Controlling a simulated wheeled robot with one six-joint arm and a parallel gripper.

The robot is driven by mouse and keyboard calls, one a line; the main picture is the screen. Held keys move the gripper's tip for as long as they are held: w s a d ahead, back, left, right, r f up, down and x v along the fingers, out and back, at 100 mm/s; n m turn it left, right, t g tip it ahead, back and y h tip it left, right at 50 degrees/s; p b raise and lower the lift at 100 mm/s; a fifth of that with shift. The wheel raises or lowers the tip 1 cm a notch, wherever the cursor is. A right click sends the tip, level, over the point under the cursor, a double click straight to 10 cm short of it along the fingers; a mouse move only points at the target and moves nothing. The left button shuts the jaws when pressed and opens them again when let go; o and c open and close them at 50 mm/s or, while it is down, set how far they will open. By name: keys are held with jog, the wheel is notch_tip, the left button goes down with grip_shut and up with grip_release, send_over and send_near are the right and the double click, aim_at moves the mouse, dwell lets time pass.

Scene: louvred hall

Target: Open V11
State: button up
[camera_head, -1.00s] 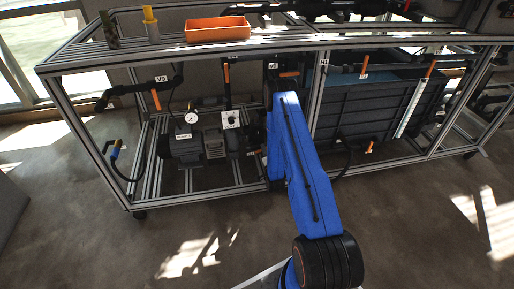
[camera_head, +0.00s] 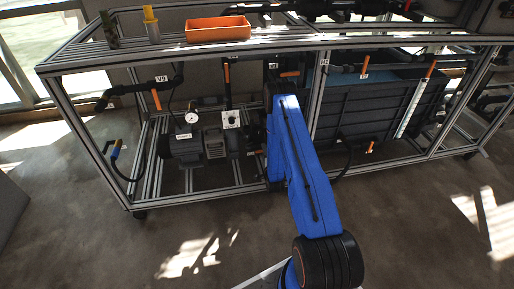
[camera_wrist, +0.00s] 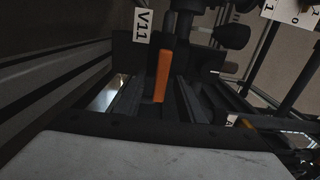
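In the wrist view the V11 label (camera_wrist: 143,25) is a white tag on dark pipework. Just right of it the orange lever handle (camera_wrist: 163,75) of this valve runs lengthwise in the picture. My gripper (camera_wrist: 160,90) appears open, with a dark finger on each side of the handle and gaps between; contact is not clear. In the head view my blue arm reaches to the frame's upper part, and my gripper is hidden there behind the arm and frame.
The aluminium frame (camera_head: 320,100) holds pipes, a pump (camera_head: 190,147), a dark tank (camera_head: 375,105) and other orange levers, including one by the V9 label (camera_head: 161,79). An orange tray (camera_head: 218,29) stands on top. The front floor is clear.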

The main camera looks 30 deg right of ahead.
jog(key=shift+v, duration=3.55)
jog(key=shift+d, duration=0.1)
